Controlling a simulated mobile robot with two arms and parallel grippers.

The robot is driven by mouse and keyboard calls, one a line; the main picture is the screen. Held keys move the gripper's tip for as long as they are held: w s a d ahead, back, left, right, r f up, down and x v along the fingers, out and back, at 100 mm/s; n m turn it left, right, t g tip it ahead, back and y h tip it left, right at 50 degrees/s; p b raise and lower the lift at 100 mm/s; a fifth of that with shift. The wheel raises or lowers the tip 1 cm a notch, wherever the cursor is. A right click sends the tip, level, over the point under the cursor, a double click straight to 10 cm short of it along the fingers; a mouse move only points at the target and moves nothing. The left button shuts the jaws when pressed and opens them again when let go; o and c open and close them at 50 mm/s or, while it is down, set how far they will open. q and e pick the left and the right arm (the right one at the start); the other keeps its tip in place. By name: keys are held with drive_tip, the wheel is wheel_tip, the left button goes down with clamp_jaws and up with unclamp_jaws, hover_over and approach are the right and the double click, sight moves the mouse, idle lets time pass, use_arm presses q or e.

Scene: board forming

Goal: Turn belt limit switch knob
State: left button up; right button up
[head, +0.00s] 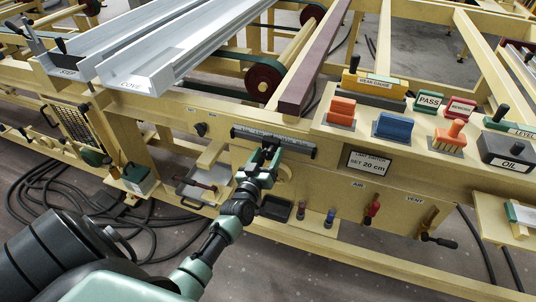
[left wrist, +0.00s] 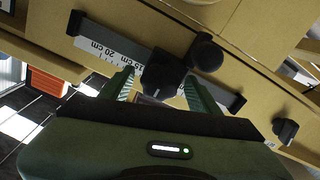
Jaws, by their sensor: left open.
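The belt limit switch is a dark bar with a white centimetre scale (head: 300,146) on the front of the beige frame. In the left wrist view, the scale (left wrist: 97,44) shows 20 cm near one end. A black slider block (left wrist: 163,74) sits on the bar, and a round black knob (left wrist: 207,52) stands beside it. My left gripper (head: 264,156) is at the bar, open. In the left wrist view its green fingers (left wrist: 160,82) stand on either side of the block; contact cannot be told. In the head view the gripper hides the block. My right gripper is not in view.
A sign (head: 368,163) reads "LIMIT SWITCH SET 20 cm". Orange (head: 341,109) and blue (head: 394,126) blocks stand on the panel above. A red air lever (head: 372,208) and a black vent lever (head: 438,239) stick out to the right. A small black knob (head: 200,129) is left.

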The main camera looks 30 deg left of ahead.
use_arm(q)
drive_tip(key=shift+w, duration=0.1)
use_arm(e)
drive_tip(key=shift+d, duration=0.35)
use_arm(q)
clamp_jaws()
